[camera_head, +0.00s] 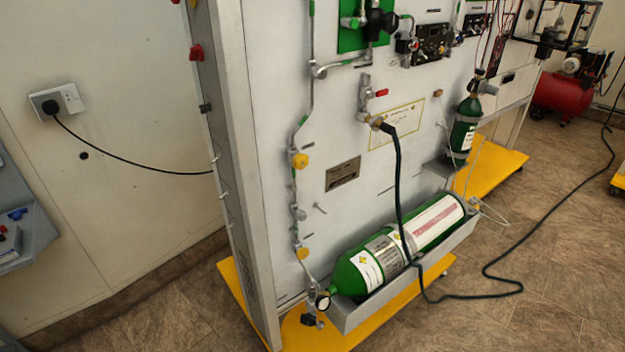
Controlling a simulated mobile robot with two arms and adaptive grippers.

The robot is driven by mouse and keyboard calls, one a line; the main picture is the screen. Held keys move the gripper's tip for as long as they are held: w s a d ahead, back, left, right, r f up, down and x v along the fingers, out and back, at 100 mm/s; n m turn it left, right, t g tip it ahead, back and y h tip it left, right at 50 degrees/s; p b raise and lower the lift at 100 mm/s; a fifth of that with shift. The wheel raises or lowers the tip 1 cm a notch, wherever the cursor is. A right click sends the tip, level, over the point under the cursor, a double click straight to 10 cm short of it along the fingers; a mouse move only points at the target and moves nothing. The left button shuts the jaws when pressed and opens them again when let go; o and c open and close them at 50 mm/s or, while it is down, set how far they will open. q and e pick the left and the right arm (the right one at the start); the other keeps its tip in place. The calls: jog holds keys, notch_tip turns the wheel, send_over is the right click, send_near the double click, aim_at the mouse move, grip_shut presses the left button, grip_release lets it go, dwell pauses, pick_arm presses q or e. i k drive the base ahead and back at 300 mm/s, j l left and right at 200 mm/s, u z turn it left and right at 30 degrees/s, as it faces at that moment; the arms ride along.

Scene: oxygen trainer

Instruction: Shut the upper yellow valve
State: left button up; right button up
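The upper yellow valve (300,160) is a small round yellow knob on the metal pipe that runs down the left part of the white trainer panel. A lower yellow valve (302,253) sits on the same pipe, further down, above the green cylinder's neck. I cannot tell from this view whether either valve is open or shut. Neither of my grippers is in view.
The panel (270,120) stands on a yellow wheeled base (240,290). A large green cylinder (350,275) lies in a grey tray (350,318). A black hose (398,190) hangs from the panel onto the floor. Floor at lower right (500,325) is mostly clear.

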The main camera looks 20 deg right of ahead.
aim_at(299, 161)
jog(key=k+z, duration=0.15)
jog(key=z, duration=0.2)
jog(key=k+z, duration=0.1)
jog(key=z, duration=0.25)
jog(key=k+l+z, duration=0.15)
jog(key=z, duration=0.2)
jog(key=i+j+z, duration=0.2)
jog(key=j+z, duration=0.25)
jog(key=i+j+z, duration=0.1)
jog(key=j+z, duration=0.75)
jog(key=j, duration=0.2)
jog(key=i, duration=0.05)
